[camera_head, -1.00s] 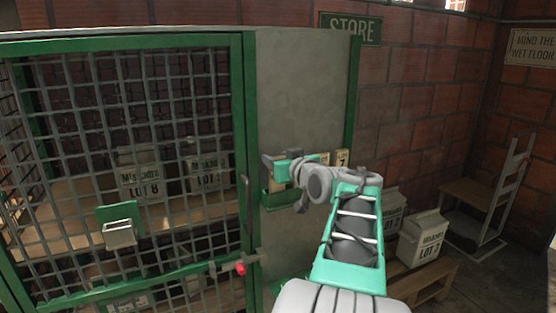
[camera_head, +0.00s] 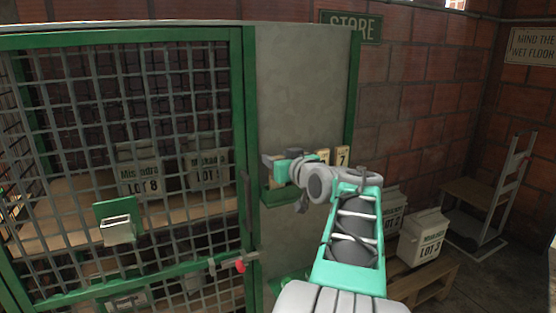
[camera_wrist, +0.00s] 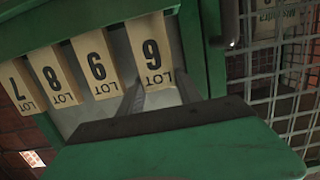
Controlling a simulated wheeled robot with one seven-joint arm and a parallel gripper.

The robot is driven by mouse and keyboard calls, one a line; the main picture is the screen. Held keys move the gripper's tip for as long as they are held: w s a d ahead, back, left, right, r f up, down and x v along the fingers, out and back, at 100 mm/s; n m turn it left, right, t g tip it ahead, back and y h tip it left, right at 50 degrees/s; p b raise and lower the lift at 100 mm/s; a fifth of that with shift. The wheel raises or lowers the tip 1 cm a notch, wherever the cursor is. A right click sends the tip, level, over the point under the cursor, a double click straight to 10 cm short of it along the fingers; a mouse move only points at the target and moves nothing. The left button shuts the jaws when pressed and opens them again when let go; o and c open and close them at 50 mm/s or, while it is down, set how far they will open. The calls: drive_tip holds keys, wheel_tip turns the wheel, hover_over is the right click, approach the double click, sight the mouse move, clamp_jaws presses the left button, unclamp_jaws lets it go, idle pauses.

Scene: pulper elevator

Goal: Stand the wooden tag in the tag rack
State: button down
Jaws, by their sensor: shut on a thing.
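The wooden tag (camera_wrist: 150,50) is pale, with a large dark digit and the word LOT. It is between the grey fingers of my gripper (camera_wrist: 158,95) in the wrist view, and the gripper is shut on it. The green tag rack (camera_wrist: 75,22) is on the cabinet's grey side panel. The held tag lines up with the rack beside the other tags, and its far end meets the rack's edge. I cannot tell whether it is seated. In the head view my gripper (camera_head: 276,168) is just above the rack's left part (camera_head: 275,196), and the held tag is hidden.
Several other numbered tags (camera_wrist: 97,62) stand in a row in the rack; one shows at its right end (camera_head: 343,157) in the head view. The mesh cage door (camera_head: 130,160) with a red-knobbed latch (camera_head: 240,267) is to the left. A sack (camera_head: 422,236) sits on a pallet at right.

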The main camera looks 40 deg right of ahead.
drive_tip(key=c, duration=0.7)
unclamp_jaws()
drive_tip(key=v, duration=0.7)
drive_tip(key=shift+s+a+b, duration=0.15)
drive_tip(key=shift+s+b, duration=0.2)
